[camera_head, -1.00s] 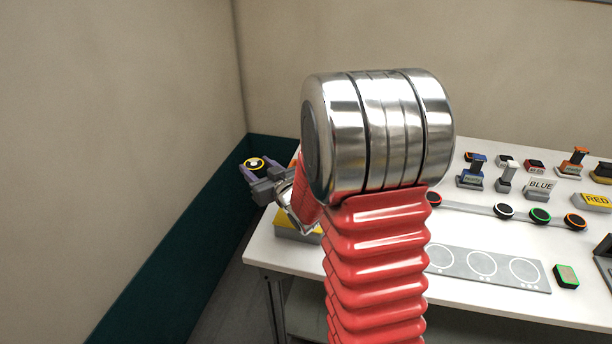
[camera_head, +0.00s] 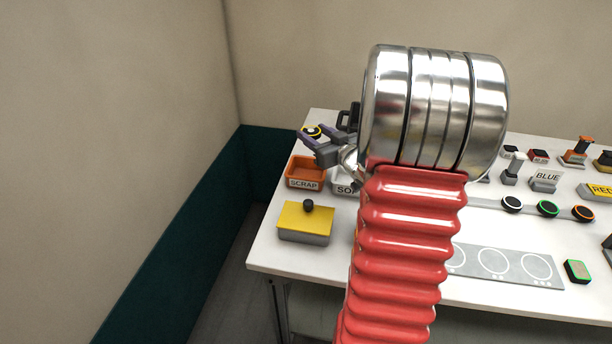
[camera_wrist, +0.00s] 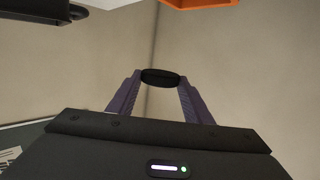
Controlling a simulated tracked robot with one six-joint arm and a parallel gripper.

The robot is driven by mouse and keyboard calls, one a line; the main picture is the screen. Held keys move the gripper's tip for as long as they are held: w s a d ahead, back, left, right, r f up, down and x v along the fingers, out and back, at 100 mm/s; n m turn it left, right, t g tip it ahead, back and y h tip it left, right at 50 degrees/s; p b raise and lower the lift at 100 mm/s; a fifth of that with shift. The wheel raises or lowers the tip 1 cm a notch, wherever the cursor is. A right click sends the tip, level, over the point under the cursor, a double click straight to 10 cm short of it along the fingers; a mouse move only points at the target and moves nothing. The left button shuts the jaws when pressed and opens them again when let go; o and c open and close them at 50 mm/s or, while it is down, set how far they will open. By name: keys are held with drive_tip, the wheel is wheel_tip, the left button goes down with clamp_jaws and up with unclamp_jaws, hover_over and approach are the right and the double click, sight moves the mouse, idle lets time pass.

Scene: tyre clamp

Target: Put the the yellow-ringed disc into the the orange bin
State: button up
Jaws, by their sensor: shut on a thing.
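The yellow-ringed disc (camera_head: 312,131) is dark with a yellow ring on its top. My gripper (camera_head: 311,134) is shut on it, and the disc also shows edge-on between the purple fingers in the wrist view (camera_wrist: 160,77). The orange bin (camera_head: 305,174), labelled SCRAP, stands on the table near its left edge. In the head view the disc appears just above the bin's far side; its exact height over the bin I cannot tell. An orange edge of the bin (camera_wrist: 200,4) shows at the top of the wrist view.
A white bin (camera_head: 345,189), its label partly hidden by my arm, stands right of the orange bin. A yellow-topped box with a black knob (camera_head: 305,221) sits in front. Several discs and labelled stands lie at the right. The table's left edge is close to the orange bin.

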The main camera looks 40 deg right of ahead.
drive_tip(key=shift+s+d+f, duration=0.1)
drive_tip(key=shift+s+d, duration=0.1)
drive_tip(key=shift+f, duration=2.9)
drive_tip(key=o, duration=1.1)
drive_tip(key=shift+r, duration=0.1)
wheel_tip(320, 180, up, 10)
drive_tip(key=shift+f, duration=0.1)
drive_tip(key=shift+a, duration=0.1)
